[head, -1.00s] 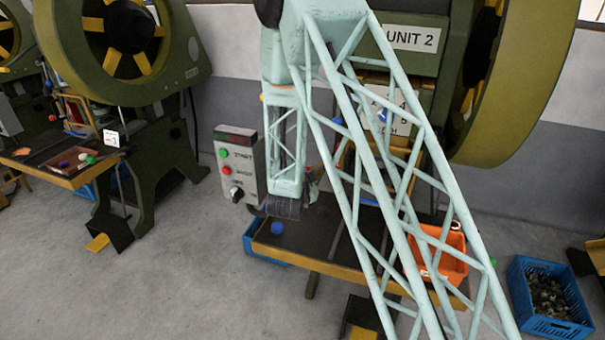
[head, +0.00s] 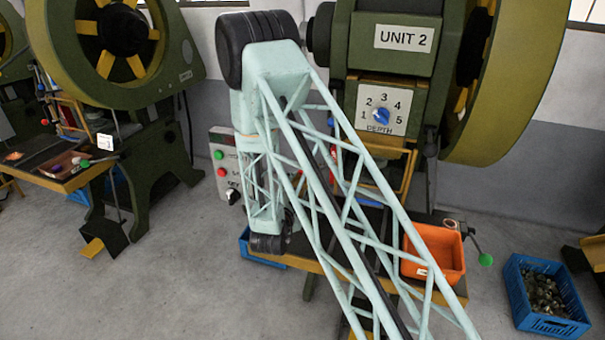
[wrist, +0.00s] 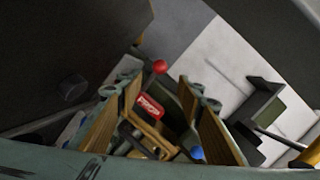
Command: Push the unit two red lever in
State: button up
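The unit two press shows in the head view with its "UNIT 2" sign (head: 403,38). In the wrist view a red ball knob (wrist: 160,67) shows just beyond and between the tips of my gripper (wrist: 159,84). It looks like the red lever's knob, though most of its shaft is hidden. My gripper is open, its two brown-faced fingers apart with nothing seen gripped between them. I cannot tell whether a finger touches the knob. In the head view my arm hides the red lever and my gripper.
An orange bin (head: 434,252) sits on unit two's table, with a green-knobbed lever (head: 485,259) at its right. A blue crate (head: 545,317) stands on the floor. A control box (head: 222,160) is behind my arm. A blue ball (wrist: 197,154) shows in the wrist view.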

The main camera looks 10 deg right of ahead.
jog(key=shift+w+d, duration=0.1)
jog(key=shift+w, duration=0.05)
jog(key=shift+b+x, duration=1.2)
jog(key=shift+x, duration=5.5)
jog(key=c, duration=1.1)
jog(key=shift+s+d+f, duration=0.1)
jog(key=shift+s+d, duration=0.35)
jog(key=shift+d, duration=0.35)
jog(key=shift+s+d, duration=0.45)
jog(key=shift+d, duration=0.3)
jog(key=shift+s+d+f, duration=0.1)
jog(key=shift+s+d, duration=0.35)
jog(key=shift+d, duration=0.35)
jog(key=o, duration=1.1)
jog(key=shift+d+r, duration=0.1)
jog(key=shift+d, duration=0.1)
